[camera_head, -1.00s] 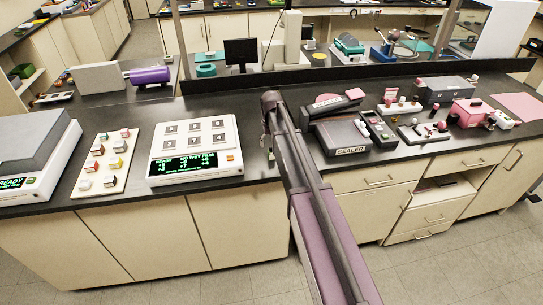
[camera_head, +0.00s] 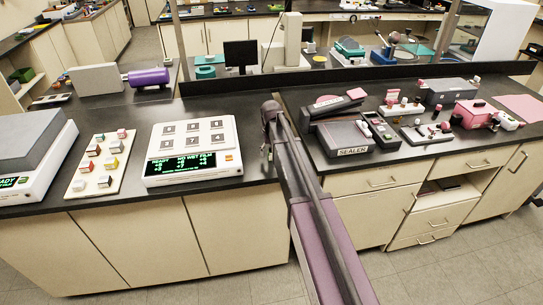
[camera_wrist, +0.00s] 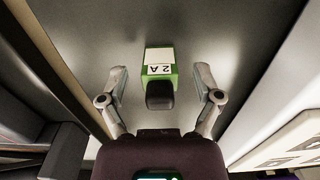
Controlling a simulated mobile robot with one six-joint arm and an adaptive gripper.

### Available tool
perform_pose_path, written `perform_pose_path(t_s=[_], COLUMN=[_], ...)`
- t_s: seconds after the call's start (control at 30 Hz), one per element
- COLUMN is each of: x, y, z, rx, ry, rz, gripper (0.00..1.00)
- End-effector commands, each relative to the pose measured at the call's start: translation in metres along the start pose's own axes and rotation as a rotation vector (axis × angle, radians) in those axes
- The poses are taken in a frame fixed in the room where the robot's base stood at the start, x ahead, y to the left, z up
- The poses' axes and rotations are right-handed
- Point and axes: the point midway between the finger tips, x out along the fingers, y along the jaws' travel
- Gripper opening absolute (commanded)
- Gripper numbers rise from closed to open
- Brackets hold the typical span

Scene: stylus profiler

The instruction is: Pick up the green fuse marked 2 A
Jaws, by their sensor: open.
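The green fuse (camera_wrist: 158,57) shows in the wrist view with a white label reading 2 A, upside down in the picture. A dark rounded block (camera_wrist: 160,96) adjoins its near end. My gripper (camera_wrist: 160,74) is open, with one finger on each side of the fuse and a clear gap to it on both sides. I cannot tell how far the fingertips are above the surface. In the head view my gripper (camera_head: 267,150) is small and partly hidden at the end of my arm, over the bench between the white keypad instrument and the sealer. I cannot make out the fuse there.
The white keypad instrument (camera_head: 193,168) stands left of my gripper, and the sealer (camera_head: 343,139) stands to its right. A board with several coloured blocks (camera_head: 75,188) lies further left. A pink box (camera_head: 470,113) is at the right. A low dark ledge (camera_head: 400,72) runs behind.

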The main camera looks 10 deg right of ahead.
Motion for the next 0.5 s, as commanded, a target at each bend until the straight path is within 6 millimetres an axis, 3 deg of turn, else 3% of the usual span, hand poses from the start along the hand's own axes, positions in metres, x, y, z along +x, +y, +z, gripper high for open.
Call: perform_pose_path(t_s=[0.3,0.5], x=[0.0000,0.0000], y=[0.0000,0.0000], z=[0.0000,0.0000], rx=[0.000,0.000], ry=[0.000,0.000], rz=[0.000,0.000], gripper=[0.80,0.20])
